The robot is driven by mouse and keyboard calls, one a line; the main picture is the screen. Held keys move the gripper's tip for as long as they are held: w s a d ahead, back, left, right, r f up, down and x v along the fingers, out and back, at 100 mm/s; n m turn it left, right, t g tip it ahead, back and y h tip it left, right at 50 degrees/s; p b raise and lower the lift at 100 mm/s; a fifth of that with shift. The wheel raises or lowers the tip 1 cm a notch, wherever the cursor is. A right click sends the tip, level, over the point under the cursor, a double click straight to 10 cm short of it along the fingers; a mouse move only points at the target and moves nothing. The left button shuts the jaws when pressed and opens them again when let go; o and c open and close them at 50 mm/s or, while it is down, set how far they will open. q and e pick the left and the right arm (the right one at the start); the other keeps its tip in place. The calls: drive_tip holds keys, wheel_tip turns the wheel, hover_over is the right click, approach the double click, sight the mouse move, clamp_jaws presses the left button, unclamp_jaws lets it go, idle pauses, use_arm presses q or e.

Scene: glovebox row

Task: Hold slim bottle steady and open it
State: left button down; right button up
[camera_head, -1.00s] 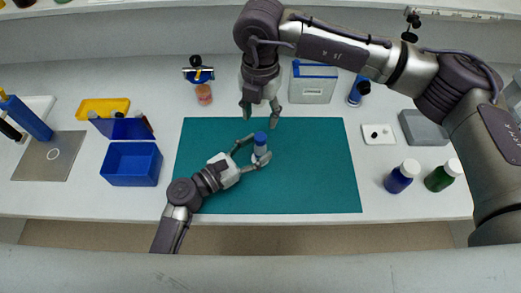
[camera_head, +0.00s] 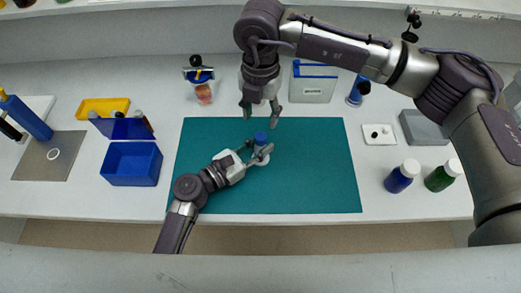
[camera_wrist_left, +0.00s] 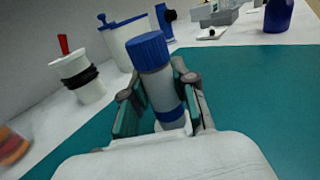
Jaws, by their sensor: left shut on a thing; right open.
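The slim bottle (camera_head: 261,139) stands upright on the green mat (camera_head: 310,180), with its blue cap on. In the left wrist view the bottle (camera_wrist_left: 160,88) shows a pale body, a ribbed blue cap (camera_wrist_left: 148,50) and a blue band low down. My left gripper (camera_head: 259,152) is shut on the bottle's body from the lower left; its fingers (camera_wrist_left: 160,110) lie on both sides below the cap. My right gripper (camera_head: 262,108) is open and empty, pointing down just behind and above the bottle's cap.
A blue bin (camera_head: 131,180), a yellow tray (camera_head: 103,107) and a grey plate (camera_head: 50,156) are at the left. A blue-lidded box (camera_head: 313,92) stands behind the mat. Blue (camera_head: 402,177) and green (camera_head: 441,177) bottles stand at the right. The mat's right half is clear.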

sight(260, 136)
drive_tip(key=shift+a+m, duration=0.1)
drive_tip(key=shift+m, duration=1.7)
drive_tip(key=shift+f+m, duration=0.25)
drive_tip(key=shift+m, duration=0.15)
wheel_tip(260, 136, down, 8)
drive_tip(key=shift+r, duration=0.2)
